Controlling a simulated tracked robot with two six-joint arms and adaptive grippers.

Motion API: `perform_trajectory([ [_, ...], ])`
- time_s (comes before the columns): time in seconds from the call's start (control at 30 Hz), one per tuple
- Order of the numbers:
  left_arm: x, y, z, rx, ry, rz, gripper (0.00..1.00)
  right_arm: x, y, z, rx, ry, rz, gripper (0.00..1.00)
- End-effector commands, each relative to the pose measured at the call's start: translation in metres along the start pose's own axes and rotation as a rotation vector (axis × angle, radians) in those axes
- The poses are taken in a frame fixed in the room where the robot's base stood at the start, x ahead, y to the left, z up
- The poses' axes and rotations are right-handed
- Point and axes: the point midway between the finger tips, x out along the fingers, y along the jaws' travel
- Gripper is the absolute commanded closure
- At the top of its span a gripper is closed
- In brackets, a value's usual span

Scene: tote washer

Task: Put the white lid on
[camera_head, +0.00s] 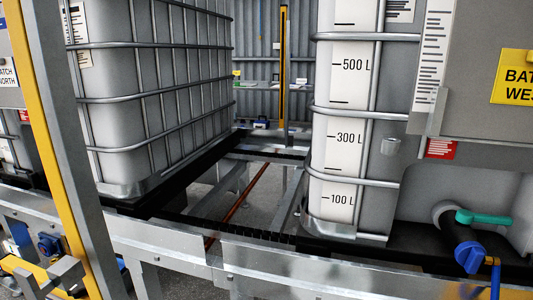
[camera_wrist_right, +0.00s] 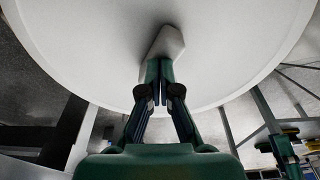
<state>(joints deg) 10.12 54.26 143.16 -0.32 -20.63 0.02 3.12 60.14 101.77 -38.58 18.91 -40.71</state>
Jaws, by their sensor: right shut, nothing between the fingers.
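The white lid (camera_wrist_right: 235,40), a large round disc with a pale raised grip (camera_wrist_right: 168,45), fills the upper part of the right wrist view. My right gripper (camera_wrist_right: 160,72) is shut, with its fingertips at the near end of the grip and nothing held between them. Whether the tips touch the grip I cannot tell. A green jointed part (camera_wrist_right: 283,150) at the lower right of that view looks like my left gripper, too small and cut off to read. The head view shows neither the lid nor a gripper.
In the head view, a caged tank (camera_head: 150,90) stands left and another (camera_head: 340,120) with litre marks stands right, with a gap between. A valve (camera_head: 470,255) with a teal handle juts out at lower right. A yellow-edged post (camera_head: 55,130) and metal rail (camera_head: 290,262) are nearest.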

Motion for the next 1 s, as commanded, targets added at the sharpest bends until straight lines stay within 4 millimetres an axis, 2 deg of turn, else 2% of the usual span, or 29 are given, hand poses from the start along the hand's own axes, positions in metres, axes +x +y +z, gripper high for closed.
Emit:
perform_trajectory([
  [0.27, -0.003, 0.001, 0.0, 0.0, 0.0, 0.0, 0.6, -0.003, 0.0, -0.001, 0.0, 0.001, -0.001, 1.0],
  [1.0, -0.044, 0.016, 0.0, 0.0, 0.0, 0.0, 0.6, -0.061, 0.0, -0.01, -0.001, 0.0, 0.0, 1.0],
])
